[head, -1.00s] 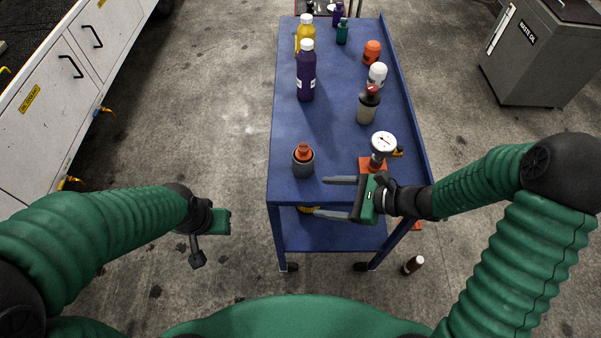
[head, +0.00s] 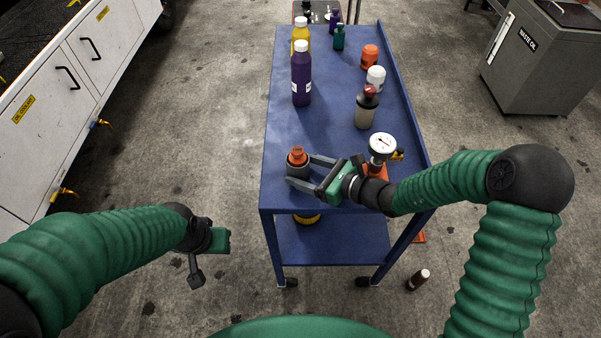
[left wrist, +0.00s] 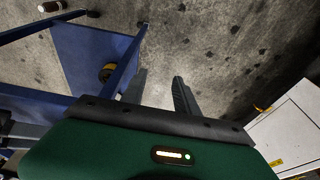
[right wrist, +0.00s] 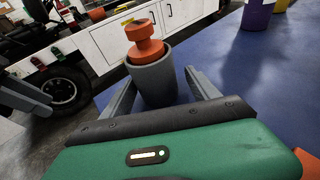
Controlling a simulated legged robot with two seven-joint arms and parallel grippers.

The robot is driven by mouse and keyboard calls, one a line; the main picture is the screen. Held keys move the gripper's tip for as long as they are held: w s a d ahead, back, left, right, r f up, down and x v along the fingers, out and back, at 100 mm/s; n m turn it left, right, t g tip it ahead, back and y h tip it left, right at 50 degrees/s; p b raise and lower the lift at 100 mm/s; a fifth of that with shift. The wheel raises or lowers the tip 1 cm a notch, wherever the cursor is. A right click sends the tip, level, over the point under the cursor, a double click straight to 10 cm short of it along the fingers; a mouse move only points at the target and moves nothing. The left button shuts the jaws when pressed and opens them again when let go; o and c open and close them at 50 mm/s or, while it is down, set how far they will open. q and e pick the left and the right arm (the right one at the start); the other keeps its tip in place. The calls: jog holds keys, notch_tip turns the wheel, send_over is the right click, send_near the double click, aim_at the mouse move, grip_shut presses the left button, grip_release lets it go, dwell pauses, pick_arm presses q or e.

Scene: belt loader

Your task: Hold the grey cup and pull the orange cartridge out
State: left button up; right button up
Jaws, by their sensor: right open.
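The grey cup (head: 293,171) stands upright near the front left of the blue cart top. The orange cartridge (head: 297,154) sits in it, its knobbed top showing above the rim; its lower part is hidden. In the right wrist view the cup (right wrist: 155,84) and cartridge (right wrist: 145,42) are between the fingers. My right gripper (head: 300,170) is open, one finger on each side of the cup, with a gap visible at the right finger. My left gripper (left wrist: 158,84) is open and empty, pointing down left of the cart, away from the cup.
A dial gauge (head: 382,147) on an orange base stands right of the cup, close to my right wrist. Behind are a grey bottle with a red top (head: 366,108), a purple bottle (head: 302,78) and other containers. The cart top (head: 325,125) is clear behind the cup.

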jog(key=shift+a, duration=0.55)
pick_arm(q)
jog(key=shift+a+f, duration=0.1)
jog(key=shift+a, duration=0.4)
pick_arm(e)
jog(key=shift+c, duration=0.8)
pick_arm(q)
jog(key=shift+o, duration=0.2)
jog(key=shift+d, duration=0.15)
pick_arm(e)
jog(key=shift+d, duration=0.1)
jog(key=c, duration=0.7)
pick_arm(q)
jog(key=shift+o, duration=0.8)
jog(key=shift+d, duration=0.1)
pick_arm(e)
jog(key=shift+d, duration=0.1)
pick_arm(q)
jog(key=n+g+h, duration=0.3)
jog(key=n+h, duration=0.3)
jog(key=n, duration=1.2)
send_near(296, 150)
jog(key=x, duration=0.9)
jog(key=shift+d+f, duration=0.15)
jog(key=shift+f, duration=0.15)
